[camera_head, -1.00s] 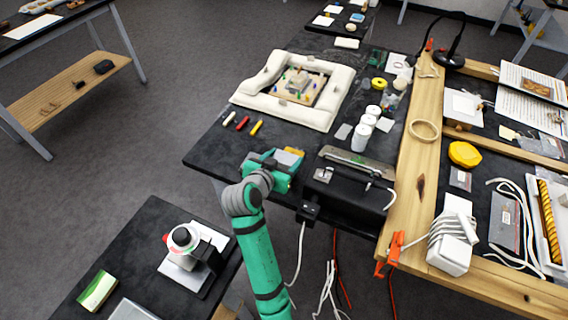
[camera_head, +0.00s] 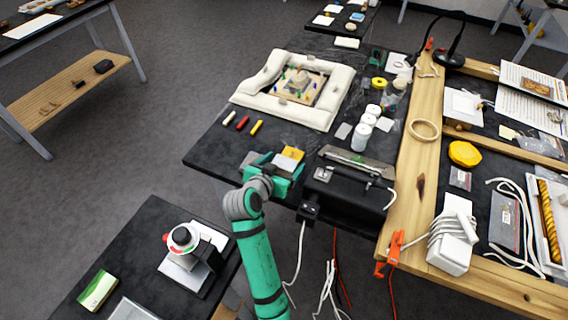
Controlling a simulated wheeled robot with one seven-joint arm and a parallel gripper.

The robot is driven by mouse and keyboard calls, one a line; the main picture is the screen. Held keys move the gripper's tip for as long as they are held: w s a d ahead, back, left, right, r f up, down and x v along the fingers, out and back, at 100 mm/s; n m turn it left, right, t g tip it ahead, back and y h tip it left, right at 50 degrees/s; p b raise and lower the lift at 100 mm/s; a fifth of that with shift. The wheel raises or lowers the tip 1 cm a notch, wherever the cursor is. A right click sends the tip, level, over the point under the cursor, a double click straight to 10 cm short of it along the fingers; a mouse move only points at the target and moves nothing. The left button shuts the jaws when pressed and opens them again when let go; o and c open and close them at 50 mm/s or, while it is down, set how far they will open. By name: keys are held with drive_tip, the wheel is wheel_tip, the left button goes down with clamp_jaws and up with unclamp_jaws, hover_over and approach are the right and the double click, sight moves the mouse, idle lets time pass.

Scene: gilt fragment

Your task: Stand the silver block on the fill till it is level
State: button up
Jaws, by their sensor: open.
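A white padded frame (camera_head: 333,101) on the black bench surrounds a tan fragment (camera_head: 276,89) with small coloured bits around it. A small pale grey block-like piece (camera_head: 298,77) is on the fragment; it may be the silver block, but it is too small to be sure or to judge its tilt. The fill cannot be made out. My green gripper (camera_head: 268,162) is open at the near edge of the bench, well short of the frame. Its fingertips are partly hidden by its own body, and I see nothing held.
A yellow-orange item (camera_head: 292,153) lies just beyond my gripper. A black case (camera_head: 349,188) stands to its right. Red and yellow sticks (camera_head: 243,123) lie between gripper and frame. White jars (camera_head: 362,132) stand to the frame's right. Bench space left of my gripper is clear.

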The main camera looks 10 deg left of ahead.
drive_tip(key=v, duration=1.2)
idle(0.3)
drive_tip(key=s+d+r+n+t+y, duration=0.35)
drive_tip(key=s+d+n+t, duration=0.35)
drive_tip(key=s, duration=0.4)
drive_tip(key=s+d+f+m+g, duration=0.1)
drive_tip(key=s+d+f, duration=0.1)
drive_tip(key=s+f, duration=0.2)
drive_tip(key=s+d+f+m+g, duration=0.1)
drive_tip(key=s+d+f+m, duration=0.1)
drive_tip(key=s, duration=0.8)
drive_tip(key=s+d+f+m+g+h, duration=0.1)
drive_tip(key=s+d+f+g, duration=0.1)
drive_tip(key=s+d+f, duration=0.2)
drive_tip(key=s+f, duration=0.2)
drive_tip(key=s, duration=0.2)
drive_tip(key=shift+d+f+m, duration=0.25)
drive_tip(key=shift+m, duration=0.15)
idle(1.6)
